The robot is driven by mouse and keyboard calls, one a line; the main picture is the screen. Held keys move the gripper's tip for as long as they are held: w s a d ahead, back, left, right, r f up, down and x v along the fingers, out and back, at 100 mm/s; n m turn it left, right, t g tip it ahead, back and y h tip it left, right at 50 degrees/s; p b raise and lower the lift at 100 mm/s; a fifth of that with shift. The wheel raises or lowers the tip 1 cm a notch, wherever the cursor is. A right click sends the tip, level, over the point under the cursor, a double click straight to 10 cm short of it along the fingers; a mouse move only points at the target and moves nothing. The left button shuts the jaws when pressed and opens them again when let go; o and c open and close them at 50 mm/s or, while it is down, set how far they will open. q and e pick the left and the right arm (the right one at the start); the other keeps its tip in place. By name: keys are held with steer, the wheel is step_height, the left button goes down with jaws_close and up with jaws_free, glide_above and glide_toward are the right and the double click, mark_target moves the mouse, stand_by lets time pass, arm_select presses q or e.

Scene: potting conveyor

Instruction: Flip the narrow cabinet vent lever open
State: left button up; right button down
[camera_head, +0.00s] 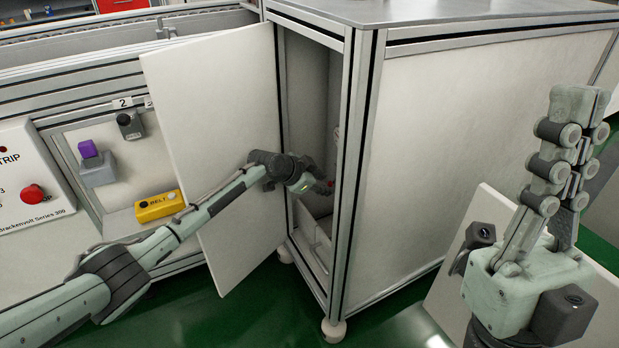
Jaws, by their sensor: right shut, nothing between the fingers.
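The narrow cabinet (353,190) stands in the middle with its white door (215,120) swung open to the left. My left arm reaches in front of the door. My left gripper (322,184) is at the cabinet's opening, its fingers small and dark against the interior. A small reddish bit (331,186) shows at its fingertips; I cannot tell whether this is the vent lever or whether they touch. No lever shows clearly. My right gripper (580,105) is shut and empty, fingers upward, at the right, well apart from the cabinet opening.
A panel with a red button (32,194) is at the far left. A purple-topped switch (88,150) and a yellow box marked BELT (159,206) are beside the door. A pale panel (450,290) stands behind my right gripper. Green floor (390,318) shows below.

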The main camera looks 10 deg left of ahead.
arm_select(q)
steer(key=v, duration=0.9)
steer(key=shift+a+r, duration=0.2)
steer(key=shift+s, duration=0.15)
